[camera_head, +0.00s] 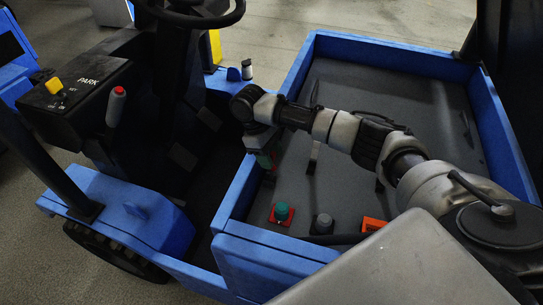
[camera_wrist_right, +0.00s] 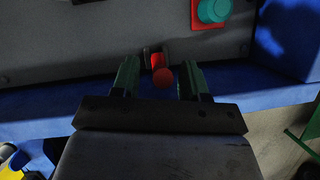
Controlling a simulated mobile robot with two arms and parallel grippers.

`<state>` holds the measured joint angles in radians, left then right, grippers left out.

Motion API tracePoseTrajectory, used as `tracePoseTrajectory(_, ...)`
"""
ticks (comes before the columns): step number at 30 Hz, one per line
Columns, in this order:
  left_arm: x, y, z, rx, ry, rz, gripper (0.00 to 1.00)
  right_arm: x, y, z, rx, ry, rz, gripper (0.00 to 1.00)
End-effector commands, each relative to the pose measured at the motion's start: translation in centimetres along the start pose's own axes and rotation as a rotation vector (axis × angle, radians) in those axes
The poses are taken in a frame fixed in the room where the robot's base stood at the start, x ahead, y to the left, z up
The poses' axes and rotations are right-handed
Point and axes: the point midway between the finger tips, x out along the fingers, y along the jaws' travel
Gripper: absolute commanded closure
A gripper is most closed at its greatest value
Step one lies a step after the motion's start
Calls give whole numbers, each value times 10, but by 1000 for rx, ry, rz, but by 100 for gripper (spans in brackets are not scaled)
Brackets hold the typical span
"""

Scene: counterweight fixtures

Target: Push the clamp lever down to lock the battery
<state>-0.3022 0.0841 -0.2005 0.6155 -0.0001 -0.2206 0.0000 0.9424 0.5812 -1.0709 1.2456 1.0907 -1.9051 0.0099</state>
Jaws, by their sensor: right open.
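My right gripper (camera_head: 267,160) reaches over the inner wall of the blue bed, pointing down. In the right wrist view its two green-lit fingers (camera_wrist_right: 158,64) are apart. A lever with a round red knob (camera_wrist_right: 162,78) shows between the fingers, with a red part behind it; it looks like the clamp lever. I cannot tell whether the fingers touch it. In the head view the gripper and wrist mostly hide this lever. No battery can be clearly made out. My left gripper is not in view.
A teal button on a red base (camera_head: 281,213) sits on the bed floor, with a grey knob (camera_head: 322,223) and an orange block (camera_head: 373,224) to its right. Blue walls (camera_head: 390,55) edge the bed. A black console (camera_head: 75,95) with a red-tipped lever (camera_head: 117,93) stands left.

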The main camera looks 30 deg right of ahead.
Motion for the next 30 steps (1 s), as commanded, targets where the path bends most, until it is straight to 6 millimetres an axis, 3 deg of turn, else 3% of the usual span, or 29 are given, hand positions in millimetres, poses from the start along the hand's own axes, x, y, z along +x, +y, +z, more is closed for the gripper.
tracePoseTrajectory(4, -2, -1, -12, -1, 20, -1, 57, 8, 0, 1, 0, -2, 0, 56)
tracePoseTrajectory(11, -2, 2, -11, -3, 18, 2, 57, 10, 0, 0, 0, -1, 0, 56)
tracePoseTrajectory(21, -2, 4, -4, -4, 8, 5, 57, 9, 0, 0, 0, -1, 0, 100)
tracePoseTrajectory(30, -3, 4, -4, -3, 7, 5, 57, 8, 0, 1, -1, 8, -1, 100)
